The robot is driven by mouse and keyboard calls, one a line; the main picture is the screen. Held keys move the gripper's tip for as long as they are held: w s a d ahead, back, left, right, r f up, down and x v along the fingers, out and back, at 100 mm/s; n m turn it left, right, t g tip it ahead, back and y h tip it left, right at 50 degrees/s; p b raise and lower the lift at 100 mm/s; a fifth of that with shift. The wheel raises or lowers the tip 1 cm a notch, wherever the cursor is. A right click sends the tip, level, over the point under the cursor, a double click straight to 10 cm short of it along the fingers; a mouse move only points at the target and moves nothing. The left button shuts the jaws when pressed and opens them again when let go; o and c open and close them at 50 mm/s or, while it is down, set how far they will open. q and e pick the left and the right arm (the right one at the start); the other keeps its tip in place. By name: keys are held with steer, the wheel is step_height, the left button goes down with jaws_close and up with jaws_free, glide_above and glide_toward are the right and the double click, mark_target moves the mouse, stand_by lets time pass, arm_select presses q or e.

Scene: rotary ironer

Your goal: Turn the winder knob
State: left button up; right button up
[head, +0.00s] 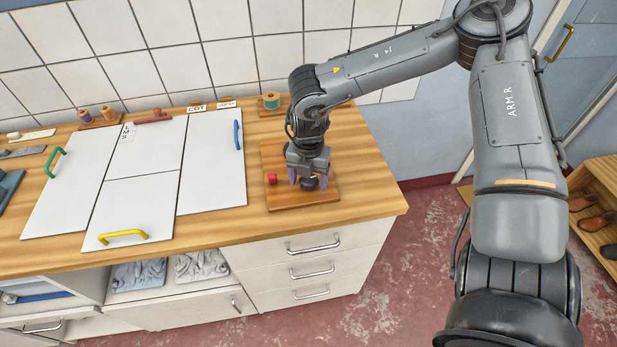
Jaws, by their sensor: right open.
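A wooden board (290,202) lies on the right part of the counter. A small dark round piece (309,184) stands on it, and I take it for the winder knob. My right gripper (308,181) points down over this piece, its two purple fingertips apart on either side of it. I cannot tell whether the fingers touch it. A small red piece (271,178) sits on the board just left of the gripper. The gripper hides part of the board and the top of the dark piece. My left gripper is not in view.
White panels with a blue handle (237,135), a yellow handle (123,236) and a green handle (53,161) cover the counter to the left. A teal spool (271,101) stands behind the board. The counter's right end (385,205) is bare.

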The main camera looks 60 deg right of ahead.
steer(key=c, duration=1.1)
steer(key=shift+o, duration=0.2)
